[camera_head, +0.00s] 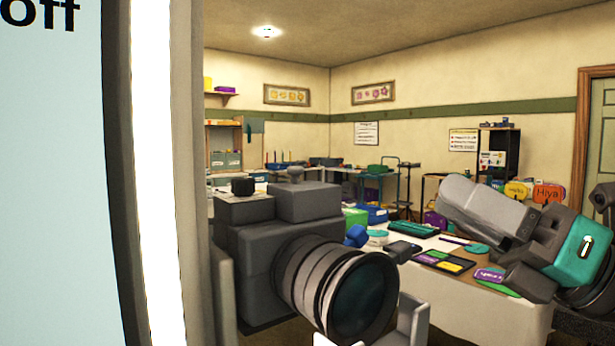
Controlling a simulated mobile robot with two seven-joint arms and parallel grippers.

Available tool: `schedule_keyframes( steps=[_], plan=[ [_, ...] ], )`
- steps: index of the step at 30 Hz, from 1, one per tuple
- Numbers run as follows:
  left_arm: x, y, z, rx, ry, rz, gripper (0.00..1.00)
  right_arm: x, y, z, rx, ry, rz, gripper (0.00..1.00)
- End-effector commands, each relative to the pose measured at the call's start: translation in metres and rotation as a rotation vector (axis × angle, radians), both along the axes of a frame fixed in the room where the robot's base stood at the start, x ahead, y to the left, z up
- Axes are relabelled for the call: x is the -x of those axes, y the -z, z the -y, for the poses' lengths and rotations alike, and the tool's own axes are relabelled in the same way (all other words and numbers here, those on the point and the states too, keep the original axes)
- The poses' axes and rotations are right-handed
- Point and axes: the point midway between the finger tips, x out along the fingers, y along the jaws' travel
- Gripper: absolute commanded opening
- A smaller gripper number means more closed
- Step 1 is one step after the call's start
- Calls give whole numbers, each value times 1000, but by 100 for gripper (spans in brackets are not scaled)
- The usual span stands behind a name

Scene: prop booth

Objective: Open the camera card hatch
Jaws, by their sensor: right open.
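A dark grey camera (258,255) with a large ribbed lens (352,285) stands close in front of me at the middle left. Its lens points towards the lower right. A dark knob and a raised block show on its top. I cannot make out the card hatch; the camera's far faces are hidden. My right gripper (485,242) reaches in from the right edge. It is open, and I see nothing held in it. It is right of the camera and apart from it in the picture. My left gripper is out of view.
A large pale panel with a bright edge (155,180) blocks the left side, close by. Behind the camera, a white-covered table (450,300) bears cards, a teal tray (412,228) and small items. Light grey parts (412,325) show below the lens. Shelves and a door stand farther back.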

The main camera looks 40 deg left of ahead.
Motion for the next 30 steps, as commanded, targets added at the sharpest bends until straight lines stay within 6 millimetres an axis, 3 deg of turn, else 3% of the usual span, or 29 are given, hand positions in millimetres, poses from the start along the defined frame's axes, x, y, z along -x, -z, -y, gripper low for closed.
schedule_keyframes(
  steps=[3, 10, 19, 30],
  plan=[
    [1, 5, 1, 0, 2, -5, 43, 20, -17, -22, 144, 14, 243, 41],
    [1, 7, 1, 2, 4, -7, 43, 36, -28, -44, 334, 55, 527, 41],
    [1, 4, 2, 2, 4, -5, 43, 41, -31, -65, 370, 63, 580, 41],
    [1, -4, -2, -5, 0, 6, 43, 49, -32, -140, 368, 63, 576, 41]
  ],
)
